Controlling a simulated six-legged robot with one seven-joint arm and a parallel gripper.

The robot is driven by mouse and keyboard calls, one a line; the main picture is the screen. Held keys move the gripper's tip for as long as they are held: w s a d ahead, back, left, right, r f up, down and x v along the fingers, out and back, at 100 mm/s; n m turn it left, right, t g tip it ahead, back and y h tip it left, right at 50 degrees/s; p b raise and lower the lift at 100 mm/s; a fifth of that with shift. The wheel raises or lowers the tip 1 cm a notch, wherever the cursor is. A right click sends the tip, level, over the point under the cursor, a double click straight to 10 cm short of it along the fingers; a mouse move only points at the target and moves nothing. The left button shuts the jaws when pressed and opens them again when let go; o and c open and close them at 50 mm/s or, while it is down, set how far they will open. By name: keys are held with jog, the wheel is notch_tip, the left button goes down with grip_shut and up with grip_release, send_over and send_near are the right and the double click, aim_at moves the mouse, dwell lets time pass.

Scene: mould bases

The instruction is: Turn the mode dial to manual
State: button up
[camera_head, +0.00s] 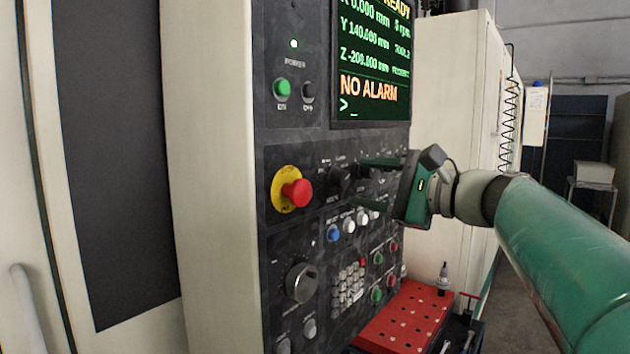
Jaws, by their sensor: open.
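A black rotary dial (339,181) with small white labels around it sits on the dark control panel (310,235), right of the red emergency stop button. It looks like the mode dial. Its labels are too small to read, so I cannot tell which setting it points to. My gripper (358,183) comes in from the right with its two dark green fingers apart, one above the other. The fingertips are just right of the dial in the picture. I cannot tell whether they touch it or the panel. The fingers and gripper body hide part of the panel there.
The red emergency stop (297,192) on its yellow ring is close left of the dial. Blue and white buttons (348,224) lie just below. A screen (372,60) reads "NO ALARM" above. A red tray (408,318) with holes juts out below the panel.

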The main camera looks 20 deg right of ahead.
aim_at(345, 180)
jog(key=x, duration=0.3)
jog(key=shift+w+a, duration=0.2)
jog(key=shift+w, duration=0.1)
jog(key=shift+d, duration=0.1)
jog(key=shift+c, duration=0.2)
jog(key=c, duration=0.9)
jog(key=shift+c, duration=0.2)
jog(key=n, duration=0.3)
jog(key=shift+n, duration=2.3)
